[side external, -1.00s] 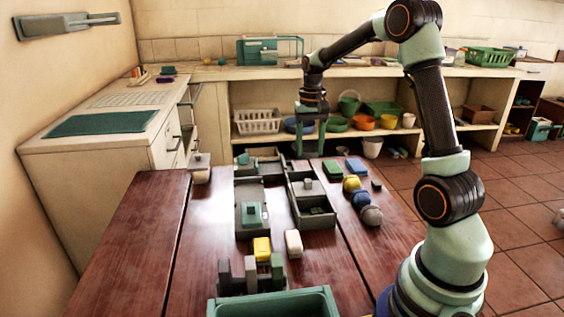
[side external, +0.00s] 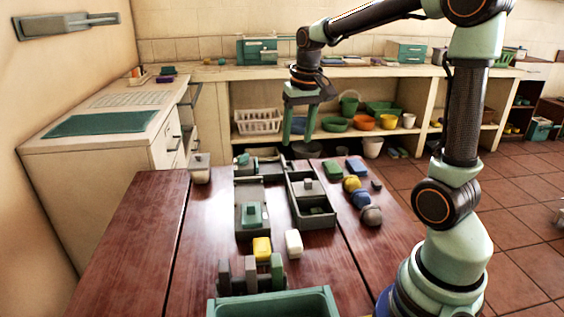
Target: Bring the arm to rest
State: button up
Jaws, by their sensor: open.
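My gripper (side external: 299,138) hangs above the far part of the wooden table, with its fingers pointing down. Its two green fingers are apart and nothing shows between them. My arm reaches from the base at the lower right, up past the top edge of the picture and across to the left. The fingertips show just above the far ends of two grey trays, and I cannot tell their exact height over the table.
The left grey tray (side external: 240,213) and the right grey tray (side external: 326,222) hold small blocks. A yellow block (side external: 262,249), a white block (side external: 293,243) and a green bin (side external: 215,309) lie nearer. Several sponges and blocks line the right. The table's left plank (side external: 125,240) is bare.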

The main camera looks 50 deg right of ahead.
jog(key=s+a+n+t, duration=0.2)
jog(key=s+a+n, duration=0.1)
jog(key=a, duration=0.3)
jog(key=s+a+r+n+t, duration=0.1)
jog(key=s+a+n, duration=0.2)
jog(key=s+a, duration=0.2)
jog(key=shift+s+a+t+y, duration=0.3)
jog(key=shift+s+a+t, duration=0.1)
jog(key=shift+a, duration=0.7)
jog(key=shift+r, duration=0.15)
